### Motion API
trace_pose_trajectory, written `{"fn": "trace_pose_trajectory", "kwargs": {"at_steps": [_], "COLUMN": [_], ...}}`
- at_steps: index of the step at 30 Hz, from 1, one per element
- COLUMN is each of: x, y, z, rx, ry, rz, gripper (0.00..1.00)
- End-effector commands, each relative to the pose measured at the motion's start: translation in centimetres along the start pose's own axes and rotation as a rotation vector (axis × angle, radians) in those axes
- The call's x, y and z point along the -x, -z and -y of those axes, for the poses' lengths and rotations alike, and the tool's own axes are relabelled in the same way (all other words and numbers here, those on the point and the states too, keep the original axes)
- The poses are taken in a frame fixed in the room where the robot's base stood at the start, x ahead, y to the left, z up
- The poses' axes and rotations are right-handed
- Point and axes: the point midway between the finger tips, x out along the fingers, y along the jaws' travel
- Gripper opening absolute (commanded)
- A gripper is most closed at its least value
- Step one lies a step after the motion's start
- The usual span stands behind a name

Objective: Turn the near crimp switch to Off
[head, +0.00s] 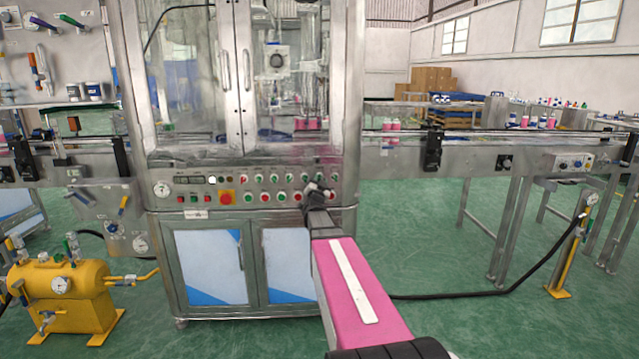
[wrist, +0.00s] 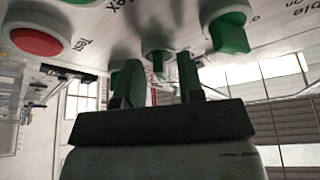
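My gripper (head: 318,190) is at the lower right of the machine's control panel (head: 260,186) in the head view. In the wrist view my gripper (wrist: 157,78) is open, with its two dark green fingers apart. A small green knob (wrist: 157,58) on a pale round collar shows between the fingertips, with a visible gap on either side. A larger green switch knob (wrist: 229,35) sits to its right. I cannot tell from the blurred, partly cut-off labels which knob is the near crimp switch. My gripper hides part of the lower row in the head view.
A red button (wrist: 38,40) is at the left in the wrist view. A conveyor (head: 480,141) runs to the right. Green floor (head: 420,240) is open beside my arm.

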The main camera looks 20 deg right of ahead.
Motion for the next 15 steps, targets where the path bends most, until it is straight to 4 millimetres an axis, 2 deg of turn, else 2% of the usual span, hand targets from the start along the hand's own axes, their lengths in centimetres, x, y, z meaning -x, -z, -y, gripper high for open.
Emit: {"fn": "trace_pose_trajectory", "kwargs": {"at_steps": [4,5,7,8,15], "x": [0.04,0.05,0.05,0.05,0.06], "y": [0.02,0.02,0.02,0.02,0.02], "z": [0.0,-0.01,-0.01,0.0,-0.02], "rx": [0.0,0.0,0.0,0.0,0.004], "ry": [0.0,0.0,0.0,0.0,0.001], "rz": [0.0,0.0,0.0,0.0,0.0], "gripper": [0.35,0.29,0.06,0.0,0.0]}}
